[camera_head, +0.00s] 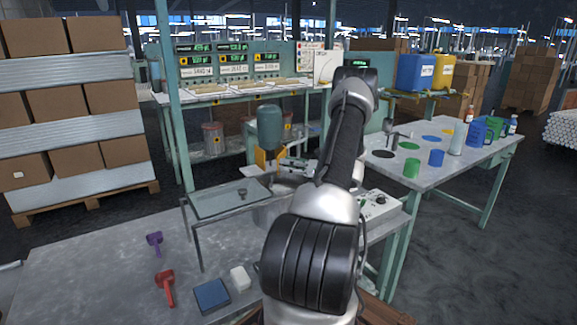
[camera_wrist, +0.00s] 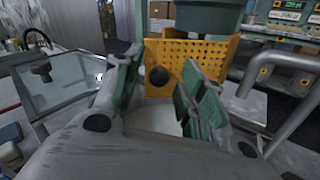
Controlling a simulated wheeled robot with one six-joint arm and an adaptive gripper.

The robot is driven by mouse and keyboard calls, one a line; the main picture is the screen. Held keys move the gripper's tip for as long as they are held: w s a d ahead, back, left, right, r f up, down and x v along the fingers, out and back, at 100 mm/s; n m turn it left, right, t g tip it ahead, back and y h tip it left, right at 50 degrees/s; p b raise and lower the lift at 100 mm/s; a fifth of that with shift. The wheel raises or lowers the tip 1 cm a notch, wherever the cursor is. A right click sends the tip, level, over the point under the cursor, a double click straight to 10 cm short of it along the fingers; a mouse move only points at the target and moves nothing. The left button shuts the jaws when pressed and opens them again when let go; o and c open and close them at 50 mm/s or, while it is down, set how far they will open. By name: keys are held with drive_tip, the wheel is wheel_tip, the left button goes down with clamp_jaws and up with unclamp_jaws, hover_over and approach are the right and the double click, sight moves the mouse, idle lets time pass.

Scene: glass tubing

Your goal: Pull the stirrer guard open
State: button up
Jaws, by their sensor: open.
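The stirrer guard (camera_wrist: 202,52) is a yellow perforated panel with a round black knob (camera_wrist: 158,77) on its face. In the head view the guard (camera_head: 262,161) is a small yellow patch below the green stirrer motor (camera_head: 269,128). The motor's green underside (camera_wrist: 208,15) shows above the guard in the wrist view. My gripper (camera_wrist: 161,62) is open, with one green-padded finger on each side of the knob in the picture. I see no contact, and the exact distance to the knob is unclear. My arm hides part of this area in the head view.
A glass-topped frame with a dark knob (camera_head: 218,198) stands left of the gripper. A bent grey pipe (camera_wrist: 246,72) rises close on the right. A control box (camera_head: 377,205) sits right of my arm. Scoops and a blue box (camera_head: 211,296) lie on the front bench.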

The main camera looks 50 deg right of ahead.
drive_tip(key=v, duration=1.2)
